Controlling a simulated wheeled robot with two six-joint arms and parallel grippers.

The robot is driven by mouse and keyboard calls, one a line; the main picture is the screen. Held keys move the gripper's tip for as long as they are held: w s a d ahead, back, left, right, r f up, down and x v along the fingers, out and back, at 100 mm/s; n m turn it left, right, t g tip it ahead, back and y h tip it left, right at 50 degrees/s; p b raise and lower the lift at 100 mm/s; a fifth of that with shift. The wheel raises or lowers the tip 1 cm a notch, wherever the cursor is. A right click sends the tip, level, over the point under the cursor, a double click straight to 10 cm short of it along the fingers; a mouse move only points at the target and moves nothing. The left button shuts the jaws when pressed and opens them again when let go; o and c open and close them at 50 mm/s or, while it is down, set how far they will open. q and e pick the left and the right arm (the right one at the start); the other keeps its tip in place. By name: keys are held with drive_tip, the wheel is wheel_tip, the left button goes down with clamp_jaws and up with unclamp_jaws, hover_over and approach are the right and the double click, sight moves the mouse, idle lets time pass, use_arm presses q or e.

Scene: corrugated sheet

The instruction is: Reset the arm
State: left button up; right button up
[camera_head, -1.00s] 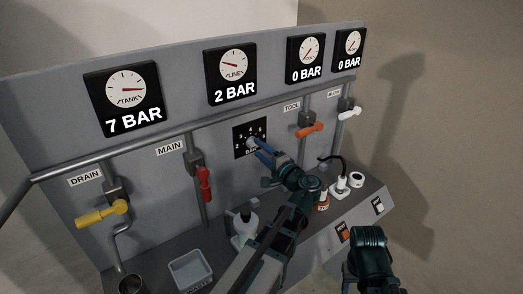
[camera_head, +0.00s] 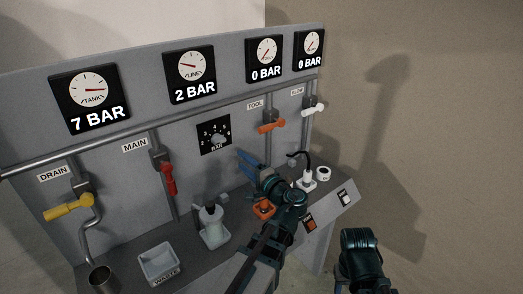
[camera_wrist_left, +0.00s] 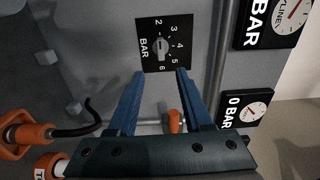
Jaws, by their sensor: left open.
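My left gripper (camera_head: 247,163) is open and empty in front of the panel. In the left wrist view its two blue fingers (camera_wrist_left: 158,82) stand apart, with the pressure dial (camera_wrist_left: 162,46) beyond and between them. In the head view the black BAR dial plate (camera_head: 214,134) and its grey knob are clear of the fingers, up and left of them. The line gauge (camera_head: 190,66) reads 2 BAR and the tank gauge (camera_head: 90,90) 7 BAR. Part of my right arm (camera_head: 360,252) shows at the lower right; its gripper cannot be made out.
The panel has a yellow drain handle (camera_head: 69,207), a red main handle (camera_head: 169,179), an orange tool handle (camera_head: 271,126) and a white blow handle (camera_head: 314,108).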

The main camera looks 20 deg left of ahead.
use_arm(q)
drive_tip(key=s+d+f+n+g+h, duration=0.1)
drive_tip(key=s+d+f+g+h, duration=0.3)
drive_tip(key=f, duration=0.4)
drive_tip(key=s+d+f+n+g+h, duration=0.1)
drive_tip(key=s+d+f+h, duration=0.2)
drive_tip(key=d+f, duration=0.35)
drive_tip(key=s+d+f+g+h, duration=0.2)
drive_tip(key=s+d+f+h, duration=0.1)
drive_tip(key=s+d, duration=0.2)
drive_tip(key=s+d+f+g+h, duration=0.2)
drive_tip(key=s+d+f+h, duration=0.2)
drive_tip(key=d, duration=0.6)
drive_tip(key=shift+s+f, duration=0.15)
drive_tip(key=shift+s, duration=0.65)
